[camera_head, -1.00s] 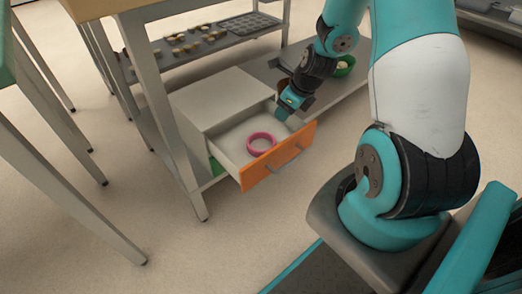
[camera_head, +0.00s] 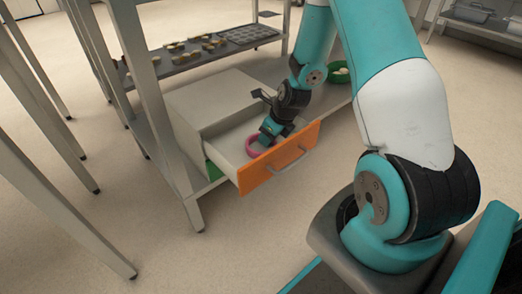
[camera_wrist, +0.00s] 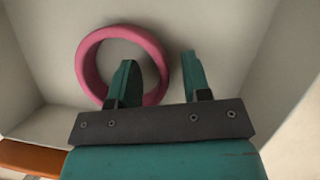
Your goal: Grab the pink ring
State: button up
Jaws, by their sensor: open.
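The pink ring (camera_head: 254,147) lies flat on the floor of the open drawer (camera_head: 231,153), which has an orange front. In the wrist view the whole ring (camera_wrist: 86,62) shows, apart from a part behind one finger. My gripper (camera_head: 264,141) is down inside the drawer at the ring, and covers part of it in the head view. In the wrist view my gripper (camera_wrist: 158,75) is open. Its left finger overlaps the ring's opening and lower edge, and its right finger is just outside the ring's right side. The ring's right wall appears between the two fingers.
The drawer walls stand close around my gripper. The white cabinet (camera_head: 210,96) sits on a low shelf under a table. A green bowl (camera_head: 341,76) stands to its right. A shelf behind holds a dark tray (camera_head: 248,36) and several small pieces.

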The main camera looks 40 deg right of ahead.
grip_shut()
jog(key=shift+r, duration=0.15)
